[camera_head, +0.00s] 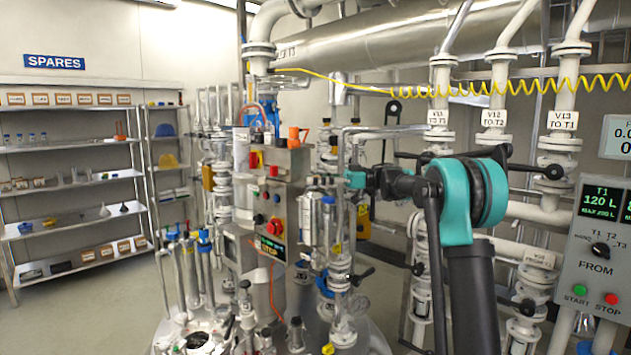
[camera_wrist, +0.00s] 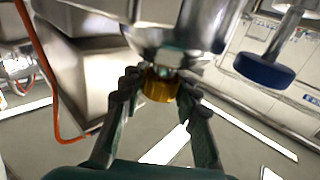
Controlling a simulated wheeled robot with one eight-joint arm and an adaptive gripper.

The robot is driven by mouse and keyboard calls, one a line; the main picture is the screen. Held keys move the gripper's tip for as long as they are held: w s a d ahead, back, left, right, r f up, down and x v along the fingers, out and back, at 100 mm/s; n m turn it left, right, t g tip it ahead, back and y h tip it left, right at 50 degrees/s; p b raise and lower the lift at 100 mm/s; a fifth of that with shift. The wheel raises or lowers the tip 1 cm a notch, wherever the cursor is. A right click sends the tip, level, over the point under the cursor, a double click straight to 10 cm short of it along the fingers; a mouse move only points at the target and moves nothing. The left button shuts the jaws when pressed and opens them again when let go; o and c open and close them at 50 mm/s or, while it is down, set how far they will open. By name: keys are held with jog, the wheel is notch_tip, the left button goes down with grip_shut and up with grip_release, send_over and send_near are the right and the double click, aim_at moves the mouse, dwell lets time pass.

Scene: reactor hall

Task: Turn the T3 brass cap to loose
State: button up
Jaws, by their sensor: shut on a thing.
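The brass cap (camera_wrist: 160,85) shows in the wrist view as a ribbed gold cylinder under a shiny metal vessel part (camera_wrist: 170,40). My gripper (camera_wrist: 158,90) is shut on it, with one dark finger on each side. In the head view my teal and black arm reaches left, and my gripper (camera_head: 352,180) is at the steel pipework in the middle. The cap cannot be made out in the head view, and any T3 label on it is not visible.
A blue round handle (camera_wrist: 264,71) hangs to the right of the cap, and an orange hose (camera_wrist: 55,100) runs on the left. In the head view, a control box (camera_head: 272,210) stands left of my gripper. Valve pipes and the FROM panel (camera_head: 596,258) are on the right.

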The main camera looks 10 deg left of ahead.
jog(key=shift+n+g, duration=0.6)
jog(key=shift+g, duration=0.3)
jog(key=o, duration=1.2)
jog(key=v, duration=1.2)
jog(key=shift+w+r, duration=0.2)
jog(key=shift+s, duration=0.15)
